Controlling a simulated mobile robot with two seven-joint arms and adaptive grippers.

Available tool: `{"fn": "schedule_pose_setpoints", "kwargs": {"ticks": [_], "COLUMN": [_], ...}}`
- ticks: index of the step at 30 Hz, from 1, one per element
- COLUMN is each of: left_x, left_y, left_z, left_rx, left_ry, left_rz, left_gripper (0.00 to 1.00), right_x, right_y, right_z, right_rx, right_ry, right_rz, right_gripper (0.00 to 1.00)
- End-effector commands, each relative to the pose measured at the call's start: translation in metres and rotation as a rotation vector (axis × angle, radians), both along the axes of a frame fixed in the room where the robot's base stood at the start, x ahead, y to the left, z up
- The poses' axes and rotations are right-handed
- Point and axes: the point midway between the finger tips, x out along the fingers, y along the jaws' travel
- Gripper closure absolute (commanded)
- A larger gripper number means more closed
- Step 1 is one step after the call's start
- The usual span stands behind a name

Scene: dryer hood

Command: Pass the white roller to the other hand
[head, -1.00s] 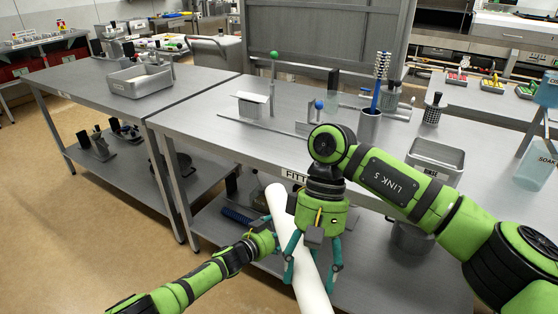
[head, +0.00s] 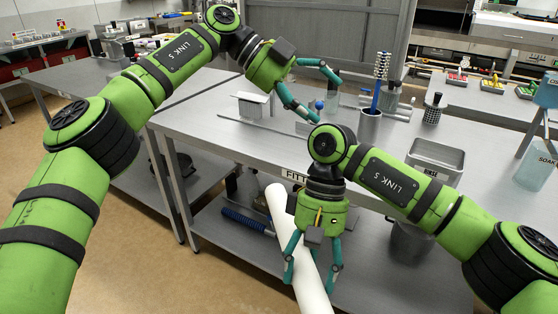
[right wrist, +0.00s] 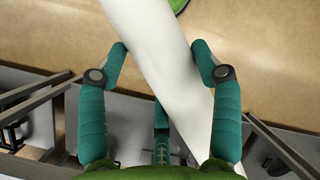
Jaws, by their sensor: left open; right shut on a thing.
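The white roller (head: 276,204) is a long smooth cylinder, tilted, in front of the table's front edge. My right gripper (head: 311,274) points down and is shut on the roller partway along it. In the right wrist view the roller (right wrist: 148,40) passes diagonally between the teal fingers of this gripper (right wrist: 160,62). The roller's lower end runs out of the head view. My left gripper (head: 328,99) is higher, over the table, open and empty, with its fingers pointing right. It is apart from the roller.
The steel table (head: 240,140) carries a white-topped box (head: 252,104), a post with a blue ball (head: 319,104), a cup with brushes (head: 370,126) and a metal bin (head: 436,160). A blue ribbed roll (head: 243,219) lies on the lower shelf. Floor is clear at left.

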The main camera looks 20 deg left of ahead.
Motion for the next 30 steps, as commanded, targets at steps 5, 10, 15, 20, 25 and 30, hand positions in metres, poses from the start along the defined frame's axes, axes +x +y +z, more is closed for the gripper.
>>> {"fn": "schedule_pose_setpoints", "kwargs": {"ticks": [5,10,15,20,25,30], "left_x": [-0.038,-0.059,-0.067,-0.072,-0.083,-0.093], "left_y": [0.022,0.044,0.051,0.048,0.041,0.034], "left_z": [-0.06,-0.091,-0.102,-0.118,-0.147,-0.176], "left_rx": [0.427,0.667,0.741,0.741,0.738,0.737], "left_ry": [0.164,0.281,0.32,0.321,0.321,0.32], "left_rz": [-0.121,-0.175,-0.189,-0.192,-0.195,-0.193], "left_gripper": [0.06,0.06,0.06,0.06,0.06,0.06], "right_x": [0.0,0.0,0.0,0.0,0.0,0.0], "right_y": [0.0,0.0,0.0,0.0,0.0,0.0], "right_z": [0.001,0.001,0.001,0.001,0.001,0.001], "right_rx": [0.002,0.002,0.002,0.002,0.002,0.002], "right_ry": [0.0,0.0,0.0,0.0,0.0,0.0], "right_rz": [0.001,0.0,0.001,0.001,0.001,0.001], "right_gripper": [0.94,0.94,0.94,0.94,0.94,0.94]}}
